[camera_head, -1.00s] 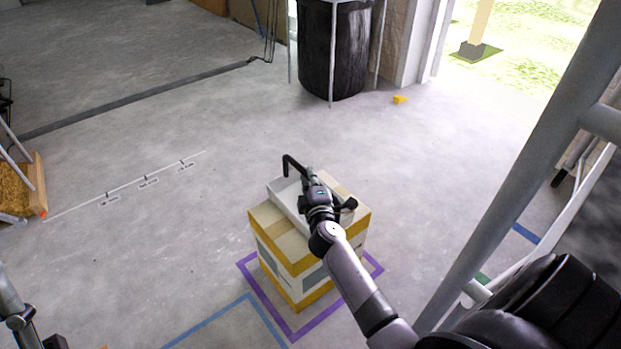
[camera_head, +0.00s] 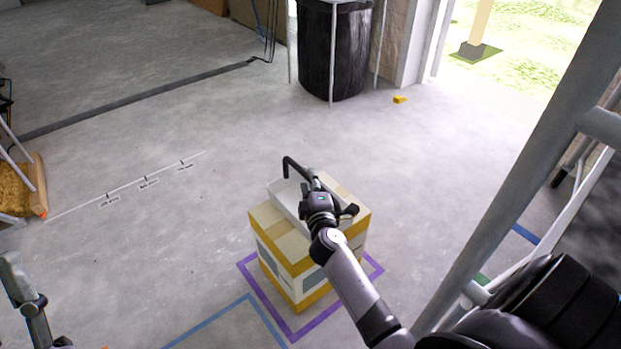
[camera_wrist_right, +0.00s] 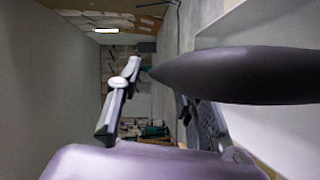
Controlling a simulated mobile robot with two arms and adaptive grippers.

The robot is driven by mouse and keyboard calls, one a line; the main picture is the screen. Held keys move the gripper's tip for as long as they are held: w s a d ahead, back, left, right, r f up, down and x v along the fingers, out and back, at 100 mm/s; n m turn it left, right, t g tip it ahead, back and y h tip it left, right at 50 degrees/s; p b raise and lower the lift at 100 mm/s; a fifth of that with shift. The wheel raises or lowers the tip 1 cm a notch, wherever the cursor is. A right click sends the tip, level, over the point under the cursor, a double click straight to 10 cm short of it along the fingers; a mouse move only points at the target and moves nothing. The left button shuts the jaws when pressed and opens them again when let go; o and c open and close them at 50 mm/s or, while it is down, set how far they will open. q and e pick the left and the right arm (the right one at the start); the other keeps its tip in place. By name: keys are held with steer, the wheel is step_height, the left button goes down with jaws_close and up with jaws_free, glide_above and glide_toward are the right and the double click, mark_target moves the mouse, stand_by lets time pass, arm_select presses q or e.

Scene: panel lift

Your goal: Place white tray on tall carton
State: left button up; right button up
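The tall carton (camera_head: 284,248), white with yellow bands, stands upright on the floor inside a purple outline. The white tray (camera_head: 283,196) lies on its top, toward the left side, partly hidden by my right gripper.
A black bin (camera_head: 337,55) stands at the back. A small yellow block (camera_head: 399,99) lies on the floor. A grey metal frame (camera_head: 520,165) rises at the right, near my right arm. The floor left of the carton is clear.

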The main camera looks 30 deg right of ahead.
steer(key=v, duration=1)
steer(key=s+a+r+m+t+y, duration=0.3)
steer(key=a+r+t+y, duration=0.55)
steer(key=a+r, duration=0.9)
arm_select(q)
steer(key=w, duration=0.1)
steer(key=w+f+g, duration=0.2)
steer(key=shift+d+y+p, duration=0.25)
steer(key=shift+y+p, duration=0.05)
steer(key=shift+y, duration=0.1)
arm_select(e)
steer(key=s+a+r+m+t+y, duration=0.1)
steer(key=s+r+m+y, duration=0.1)
steer(key=s+r, duration=0.2)
steer(key=s+a+r+m+t+y, duration=0.1)
steer(key=s+r+m+y, duration=0.2)
steer(key=r, duration=0.7)
steer(key=shift+s+r+y, duration=0.25)
steer(key=shift+s+y, duration=0.1)
steer(key=shift+s, duration=0.9)
